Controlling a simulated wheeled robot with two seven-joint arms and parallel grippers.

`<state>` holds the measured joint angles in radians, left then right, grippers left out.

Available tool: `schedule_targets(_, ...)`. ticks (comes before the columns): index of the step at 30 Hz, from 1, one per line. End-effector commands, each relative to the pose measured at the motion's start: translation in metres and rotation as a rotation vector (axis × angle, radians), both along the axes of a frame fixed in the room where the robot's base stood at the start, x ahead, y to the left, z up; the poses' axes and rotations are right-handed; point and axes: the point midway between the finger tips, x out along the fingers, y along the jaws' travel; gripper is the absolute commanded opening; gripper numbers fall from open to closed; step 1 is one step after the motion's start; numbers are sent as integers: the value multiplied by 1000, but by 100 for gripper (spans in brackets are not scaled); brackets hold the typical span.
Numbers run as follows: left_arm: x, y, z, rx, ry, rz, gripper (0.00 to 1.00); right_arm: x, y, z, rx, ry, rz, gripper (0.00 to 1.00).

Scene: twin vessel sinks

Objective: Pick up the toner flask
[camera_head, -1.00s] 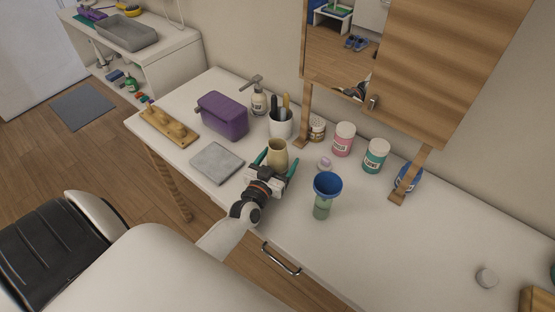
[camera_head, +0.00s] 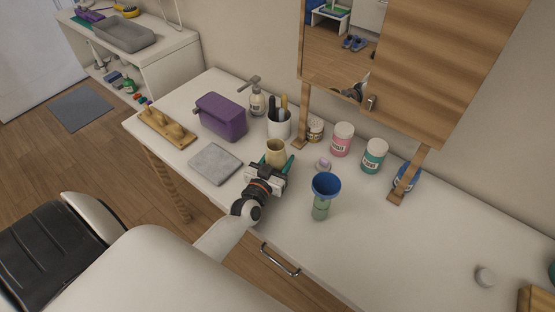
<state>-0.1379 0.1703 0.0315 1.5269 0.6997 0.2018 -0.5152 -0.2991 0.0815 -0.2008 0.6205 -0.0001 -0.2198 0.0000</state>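A beige flask (camera_head: 275,149) with a flared mouth stands upright near the middle of the white counter; no label on it can be read. My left gripper (camera_head: 276,164) reaches it from the front, with its green fingers at the flask's sides. The gripper body hides the flask's lower part. I cannot tell whether the fingers touch it. My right gripper is not in view.
A green bottle (camera_head: 320,211) with a blue funnel (camera_head: 326,185) in its top stands to the right. A white cup (camera_head: 279,126) is behind the flask. A grey tile (camera_head: 215,163) and purple box (camera_head: 222,116) lie left. The counter's right side is mostly clear.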

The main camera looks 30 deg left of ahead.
Motion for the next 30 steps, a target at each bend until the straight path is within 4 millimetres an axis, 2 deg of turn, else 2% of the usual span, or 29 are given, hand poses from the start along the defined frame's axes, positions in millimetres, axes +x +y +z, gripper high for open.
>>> schedule_targets(11,0,0,20,-2,-4,1,24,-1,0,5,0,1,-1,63)
schedule_targets(30,0,0,80,0,-4,1,24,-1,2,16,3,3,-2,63)
